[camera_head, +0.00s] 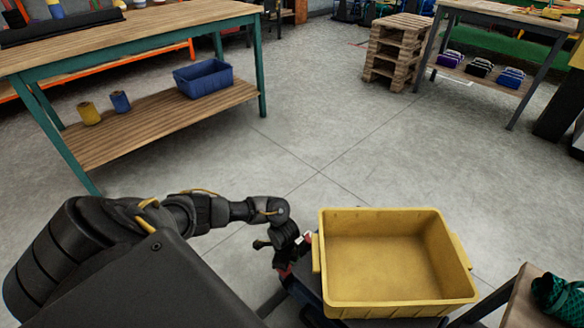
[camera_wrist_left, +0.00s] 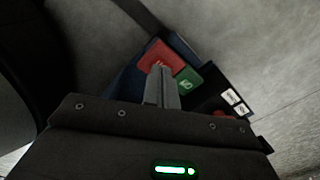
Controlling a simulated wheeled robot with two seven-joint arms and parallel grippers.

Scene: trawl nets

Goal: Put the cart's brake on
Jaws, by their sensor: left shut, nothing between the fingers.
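The dark cart (camera_head: 306,283) stands at the lower middle, mostly hidden under a yellow bin (camera_head: 392,305). In the left wrist view, a red pad (camera_wrist_left: 166,56) and a green pad (camera_wrist_left: 188,80) with a white mark sit side by side on the cart's dark blue part (camera_wrist_left: 124,84). My left gripper (camera_wrist_left: 160,70) is shut and empty, its fingertips over the pads near where they meet. I cannot tell whether it touches them. In the head view, my left gripper (camera_head: 288,268) points down at the cart's left side, beside the bin. My right gripper is out of view.
A workbench (camera_head: 150,38) with a lower shelf holding a blue crate (camera_head: 203,78) stands at upper left. Stacked pallets (camera_head: 397,48) and another table stand at upper right. A surface with green netting (camera_head: 558,298) is close at lower right. The middle floor is clear.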

